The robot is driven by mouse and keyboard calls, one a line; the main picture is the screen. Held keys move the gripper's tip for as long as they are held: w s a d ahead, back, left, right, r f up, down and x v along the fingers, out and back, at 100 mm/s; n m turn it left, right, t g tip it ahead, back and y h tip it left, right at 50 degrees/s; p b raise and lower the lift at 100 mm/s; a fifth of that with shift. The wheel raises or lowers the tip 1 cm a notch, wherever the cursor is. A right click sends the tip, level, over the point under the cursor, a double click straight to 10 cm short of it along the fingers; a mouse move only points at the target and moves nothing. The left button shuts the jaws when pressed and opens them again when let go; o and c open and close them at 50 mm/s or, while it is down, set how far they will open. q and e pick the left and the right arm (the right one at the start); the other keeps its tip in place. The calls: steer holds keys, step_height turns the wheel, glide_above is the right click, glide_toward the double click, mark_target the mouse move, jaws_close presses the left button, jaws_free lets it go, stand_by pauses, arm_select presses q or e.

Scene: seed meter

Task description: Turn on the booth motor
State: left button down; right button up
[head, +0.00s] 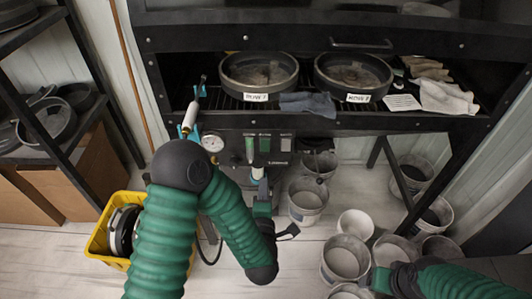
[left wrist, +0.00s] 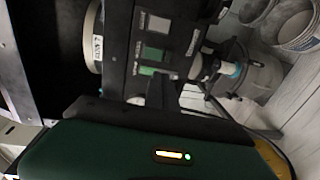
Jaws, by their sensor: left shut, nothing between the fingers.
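The black control panel (head: 232,158) hangs under the booth shelf, with a round gauge (head: 212,143) at its left. A bright green switch (head: 249,148), a darker green one (head: 264,144) and a grey plate (head: 286,144) sit in a row; their labels are too small to read. My left gripper (head: 262,207) is shut and empty, below the panel and apart from the switches. My right gripper (head: 377,280) is at the lower right; its fingers are unclear.
Two round pans (head: 259,97) (head: 354,97) with labels stand on the shelf, with cloths (head: 447,97) at right. Buckets (head: 307,216) (head: 346,262) crowd the floor at right. A yellow crate (head: 98,240) stands left. A white-and-blue cylinder (head: 257,172) is just below the panel.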

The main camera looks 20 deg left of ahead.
mark_target(265, 151)
arm_select(q)
steer(key=x, duration=1.4)
steer(key=shift+d+f+b, duration=0.1)
steer(key=shift+b, duration=0.2)
steer(key=shift+w+b, duration=0.15)
steer(key=shift+b, duration=0.4)
steer(key=shift+f, duration=0.1)
